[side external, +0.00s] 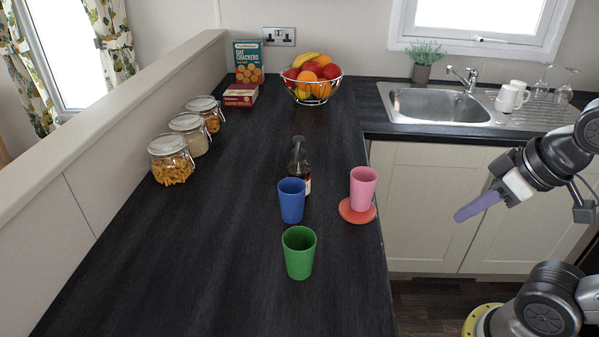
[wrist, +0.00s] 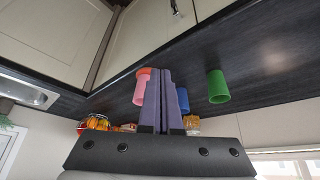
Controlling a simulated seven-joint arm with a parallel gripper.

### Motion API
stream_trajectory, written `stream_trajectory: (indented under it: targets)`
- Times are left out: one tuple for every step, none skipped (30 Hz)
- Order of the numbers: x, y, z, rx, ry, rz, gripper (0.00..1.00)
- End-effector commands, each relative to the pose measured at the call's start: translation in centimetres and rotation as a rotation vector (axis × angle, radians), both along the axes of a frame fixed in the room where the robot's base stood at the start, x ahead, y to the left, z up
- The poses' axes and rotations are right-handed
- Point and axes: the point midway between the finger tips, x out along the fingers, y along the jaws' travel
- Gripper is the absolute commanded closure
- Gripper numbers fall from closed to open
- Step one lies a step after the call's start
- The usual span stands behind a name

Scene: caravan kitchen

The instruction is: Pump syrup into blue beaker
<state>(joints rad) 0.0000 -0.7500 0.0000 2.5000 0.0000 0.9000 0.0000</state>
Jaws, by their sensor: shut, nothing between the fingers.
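The blue beaker (side external: 292,201) stands upright on the dark worktop in the side external view. The dark syrup bottle (side external: 299,160) stands just behind it, partly hidden by the beaker; its top looks dark and its pump detail is too small to tell. In the wrist view the blue beaker (wrist: 183,101) shows partly behind my fingers. My gripper (side external: 459,216) is off to the right, beyond the worktop's edge, in front of the cupboards and well apart from the beaker and bottle. Its purple fingers (wrist: 160,72) are shut together and empty.
A green beaker (side external: 299,254) stands in front of the blue one. A pink beaker (side external: 363,187) stands on a red coaster (side external: 357,212) near the right edge. Several jars (side external: 170,160) line the left wall. A fruit bowl (side external: 312,86) is at the back. The front left worktop is clear.

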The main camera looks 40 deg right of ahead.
Motion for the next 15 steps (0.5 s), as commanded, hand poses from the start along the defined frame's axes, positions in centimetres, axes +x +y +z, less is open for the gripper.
stream_trajectory:
  targets:
    - [0.0,0.0,0.0,0.0,0.0,-0.001,1.0]
    - [0.0,0.0,0.0,0.003,0.0,-0.005,1.0]
    - [-0.1,0.0,0.0,0.008,0.003,-0.016,1.0]
    - [-0.2,0.0,-0.1,0.015,0.01,-0.028,1.0]
    - [-0.5,0.0,-0.2,0.026,0.023,-0.046,1.0]
    - [-0.7,0.1,0.0,0.045,0.035,-0.077,1.0]
    - [-0.6,0.2,0.9,0.063,0.033,-0.106,1.0]
    - [-0.4,0.3,1.8,0.081,0.026,-0.129,1.0]
    - [-0.1,0.4,3.1,0.104,0.022,-0.16,1.0]
    - [0.3,0.5,4.0,0.12,0.022,-0.183,1.0]
    - [0.8,0.6,5.0,0.136,0.025,-0.206,1.0]
    - [1.4,0.7,6.4,0.158,0.03,-0.236,1.0]
    - [2.0,0.8,7.4,0.175,0.035,-0.258,1.0]
    - [2.6,0.9,8.4,0.19,0.04,-0.279,1.0]
    - [3.5,1.1,9.7,0.212,0.049,-0.309,1.0]
